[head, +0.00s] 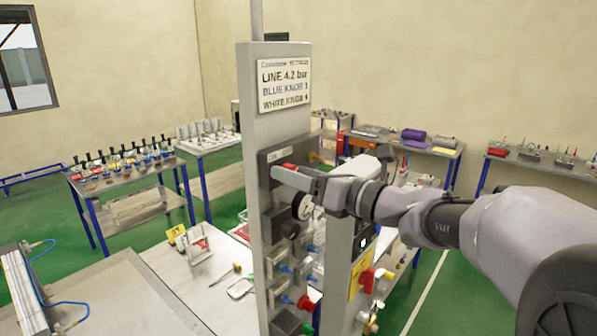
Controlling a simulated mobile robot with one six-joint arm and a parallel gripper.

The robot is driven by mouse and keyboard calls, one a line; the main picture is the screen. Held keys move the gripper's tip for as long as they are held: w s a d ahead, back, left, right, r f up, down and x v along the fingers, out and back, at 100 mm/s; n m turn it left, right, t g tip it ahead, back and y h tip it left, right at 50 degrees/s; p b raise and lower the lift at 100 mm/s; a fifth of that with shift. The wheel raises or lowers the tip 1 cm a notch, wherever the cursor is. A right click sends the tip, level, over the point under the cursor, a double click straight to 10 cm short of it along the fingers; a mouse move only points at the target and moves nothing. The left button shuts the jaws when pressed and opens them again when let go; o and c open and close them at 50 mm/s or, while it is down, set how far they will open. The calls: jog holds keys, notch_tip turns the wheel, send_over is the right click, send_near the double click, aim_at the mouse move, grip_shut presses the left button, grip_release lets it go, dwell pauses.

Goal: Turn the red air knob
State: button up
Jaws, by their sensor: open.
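A grey column (258,130) carries a panel with several fittings. At its top a small plate sits above a red part (287,166), which I take for the red air knob; most of it is hidden by my gripper. My gripper (284,174) reaches in from the right, its fingertips at this red part. It is open; whether the fingers touch the red part or stand around it, I cannot tell. A second red knob (305,302) sits low on the column, and another red knob (367,279) sits on a yellow plate to its right.
A sign (284,84) on the column reads "LINE 4.2 bar". A round gauge (303,206) and blue fittings lie below my gripper. A white table (185,287) with small items stands left of the column. Benches with tools stand behind; green floor (60,230) shows at left.

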jog(key=shift+c, duration=0.2)
grip_shut()
jog(key=shift+b, duration=0.3)
jog(key=shift+s+a+f+n+b, duration=0.1)
jog(key=shift+n+b, duration=4.35)
jog(key=shift+b, duration=0.45)
jog(key=shift+s+a+f+n+b, duration=0.1)
jog(key=shift+n+b, duration=4.35)
jog(key=shift+b, duration=0.4)
